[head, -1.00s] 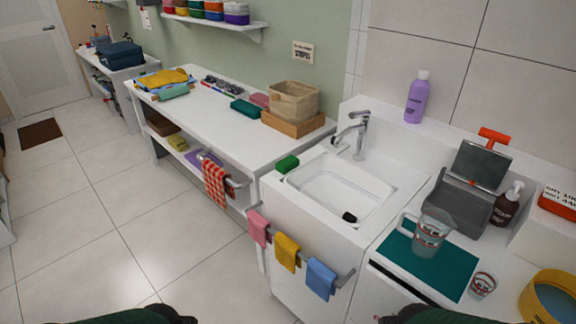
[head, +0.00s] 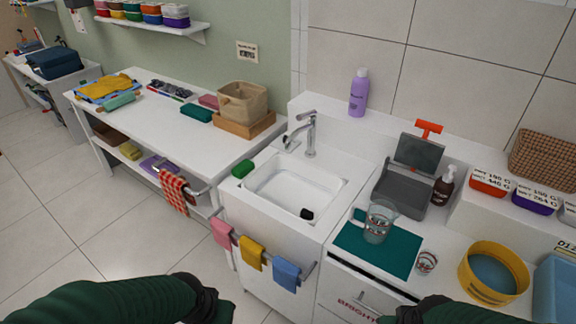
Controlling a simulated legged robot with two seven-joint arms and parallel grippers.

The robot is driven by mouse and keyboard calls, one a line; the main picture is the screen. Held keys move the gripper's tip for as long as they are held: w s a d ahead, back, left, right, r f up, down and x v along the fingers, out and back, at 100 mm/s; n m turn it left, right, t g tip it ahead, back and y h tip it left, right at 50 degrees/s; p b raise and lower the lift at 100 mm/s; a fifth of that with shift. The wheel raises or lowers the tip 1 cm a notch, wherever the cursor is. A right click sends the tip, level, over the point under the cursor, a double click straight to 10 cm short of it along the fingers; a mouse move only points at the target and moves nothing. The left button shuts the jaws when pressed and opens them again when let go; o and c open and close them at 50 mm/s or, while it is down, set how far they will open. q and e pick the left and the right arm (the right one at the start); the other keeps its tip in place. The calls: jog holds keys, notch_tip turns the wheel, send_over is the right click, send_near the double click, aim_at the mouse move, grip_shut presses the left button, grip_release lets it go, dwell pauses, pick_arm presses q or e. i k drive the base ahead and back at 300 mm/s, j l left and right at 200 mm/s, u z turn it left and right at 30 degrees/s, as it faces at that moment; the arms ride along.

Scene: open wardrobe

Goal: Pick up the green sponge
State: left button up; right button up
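The green sponge (head: 243,168) lies on the left rim of the white sink (head: 250,195), near its back-left corner. My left arm reaches in from the lower left, and its dark gripper (head: 222,310) is at the bottom edge, in front of and below the sink, well apart from the sponge. Its fingers are mostly cut off by the frame. My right arm shows at the bottom right, with only a dark part of it in view below the counter; its fingertips are out of frame.
A towel rail with pink, yellow and blue cloths (head: 286,273) juts from the sink front. A glass jug (head: 379,222) stands on a teal mat (head: 350,240) at right.

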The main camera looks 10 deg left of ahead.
aim_at(244, 168)
jog(key=i+j+z, duration=0.3)
jog(key=j+z, duration=0.35)
jog(key=i+j+z, duration=0.15)
jog(key=j+z, duration=0.45)
jog(key=j, duration=0.2)
jog(key=i, duration=0.05)
